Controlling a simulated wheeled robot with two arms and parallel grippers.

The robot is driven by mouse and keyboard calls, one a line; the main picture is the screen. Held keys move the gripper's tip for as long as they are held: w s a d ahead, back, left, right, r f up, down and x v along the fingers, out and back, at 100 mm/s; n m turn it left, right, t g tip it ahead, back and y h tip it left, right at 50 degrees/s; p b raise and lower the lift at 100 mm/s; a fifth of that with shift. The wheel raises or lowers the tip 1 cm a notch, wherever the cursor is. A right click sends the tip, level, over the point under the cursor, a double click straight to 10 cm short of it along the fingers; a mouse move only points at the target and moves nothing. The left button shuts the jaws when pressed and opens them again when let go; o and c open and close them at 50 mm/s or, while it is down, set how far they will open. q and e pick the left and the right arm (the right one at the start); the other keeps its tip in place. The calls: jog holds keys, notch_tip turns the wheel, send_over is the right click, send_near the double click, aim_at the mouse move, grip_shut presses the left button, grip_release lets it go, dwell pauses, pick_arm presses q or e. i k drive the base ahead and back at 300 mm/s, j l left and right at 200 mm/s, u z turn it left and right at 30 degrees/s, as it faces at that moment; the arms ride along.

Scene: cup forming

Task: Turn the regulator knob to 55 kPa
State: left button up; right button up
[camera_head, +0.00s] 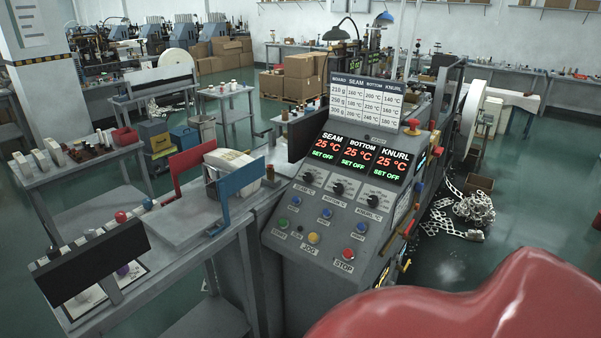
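A grey control console (275,235) stands in the middle. Its sloped panel has three black knobs: the SEAM knob (308,178), the BOTTOM knob (338,188) and the KNURL knob (373,200). Above them a display (362,156) reads 25 °C and SET OFF in all three fields. I cannot make out a regulator knob or a gauge marked in kPa. Small red and yellow parts (408,228) on the console's right side are too small to identify. Neither of my grippers is in view.
A settings chart (364,100) tops the console. Coloured buttons, with a red STOP button (348,254), sit low on the panel. A bench (190,220) adjoins on the left. White paper scraps (470,210) litter the floor at right. A glossy red surface hides the lower right.

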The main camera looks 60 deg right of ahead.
aim_at(53, 253)
jog(key=z, duration=1.5)
jog(key=j+z, duration=0.15)
jog(key=j, duration=0.4)
jog(key=i+j+z, duration=0.15)
jog(key=j, duration=0.4)
jog(key=j+z, duration=0.15)
jog(key=j, duration=0.4)
jog(key=k+j+z, duration=0.15)
jog(key=j, duration=0.35)
jog(key=j+z, duration=0.15)
jog(key=j, duration=0.4)
jog(key=k+j+z, duration=0.15)
jog(key=j, duration=0.4)
jog(key=j+z, duration=0.15)
jog(key=j, duration=0.4)
jog(key=k, duration=0.05)
